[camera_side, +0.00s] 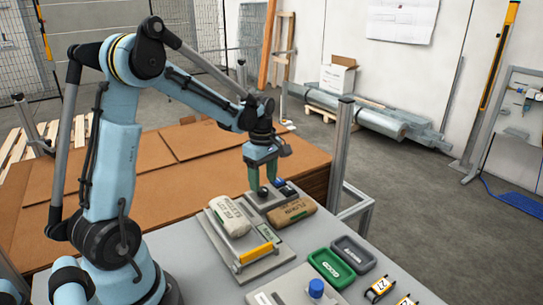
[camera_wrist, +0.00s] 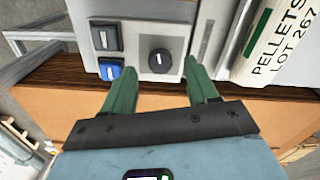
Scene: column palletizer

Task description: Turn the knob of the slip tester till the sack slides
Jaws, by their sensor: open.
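The slip tester's knob (camera_wrist: 160,61) is round and black with a white mark, on a light grey control box (camera_wrist: 148,30). The mark points roughly up and down in the wrist view. My gripper (camera_wrist: 161,76) has its green fingers open, one on each side of the knob, with gaps visible. In the side view my gripper (camera_side: 264,183) points down over the box, and the fingers partly hide the knob (camera_side: 263,192). The pale sack (camera_side: 231,215) lies on the tester's grey plate; its printed side shows in the wrist view (camera_wrist: 276,42).
A brown sack (camera_side: 291,211) lies close to the box. A yellow bar (camera_side: 264,250) lies near the pale sack's lower end. Green (camera_side: 330,267) and dark (camera_side: 353,254) trays stand to the right.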

